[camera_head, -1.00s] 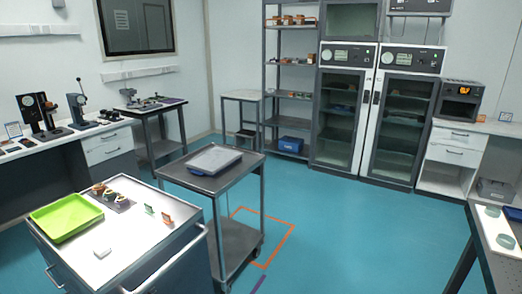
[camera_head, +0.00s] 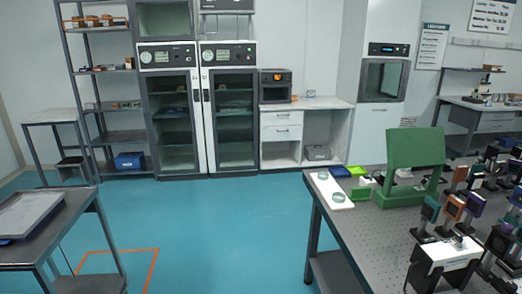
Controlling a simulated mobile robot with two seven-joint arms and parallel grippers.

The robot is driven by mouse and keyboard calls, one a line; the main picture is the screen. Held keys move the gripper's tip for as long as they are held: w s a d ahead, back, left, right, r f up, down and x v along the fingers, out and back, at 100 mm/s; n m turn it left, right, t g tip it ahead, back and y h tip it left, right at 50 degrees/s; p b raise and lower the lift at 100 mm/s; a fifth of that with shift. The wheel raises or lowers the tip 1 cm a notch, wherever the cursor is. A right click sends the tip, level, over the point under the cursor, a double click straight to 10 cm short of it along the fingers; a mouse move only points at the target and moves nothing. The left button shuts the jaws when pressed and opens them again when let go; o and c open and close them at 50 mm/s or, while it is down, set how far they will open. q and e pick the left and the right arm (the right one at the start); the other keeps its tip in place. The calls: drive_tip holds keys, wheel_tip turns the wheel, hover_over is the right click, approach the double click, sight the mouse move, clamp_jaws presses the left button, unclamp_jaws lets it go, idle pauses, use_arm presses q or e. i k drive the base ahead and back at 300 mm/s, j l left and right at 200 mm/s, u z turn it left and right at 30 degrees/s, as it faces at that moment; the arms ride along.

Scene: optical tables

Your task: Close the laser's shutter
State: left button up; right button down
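An optical table (camera_head: 385,245) with a dark perforated top stands at the lower right of the head view. A white box with black ends (camera_head: 447,257) sits near its front edge and looks like the laser, but I cannot be sure. A small metal part (camera_head: 459,240) stands on its top; I cannot tell whether it is the shutter, or whether any shutter is open or closed. Neither of my grippers is in view.
Several mounted optics (camera_head: 453,207) crowd the table's right side. A green panel (camera_head: 415,148) stands at its back, beside a white tray (camera_head: 330,190). A cart (camera_head: 72,211) stands at the left. The blue floor between cart and table is clear.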

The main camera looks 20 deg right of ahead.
sight(459, 237)
drive_tip(key=i+z, duration=0.15)
drive_tip(key=z, duration=0.25)
drive_tip(key=i+j+z, duration=0.15)
drive_tip(key=z, duration=0.25)
drive_tip(key=i+j+z, duration=0.15)
drive_tip(key=z, duration=0.2)
drive_tip(key=i+j+z, duration=0.5)
drive_tip(key=k+j, duration=0.05)
drive_tip(key=k, duration=0.05)
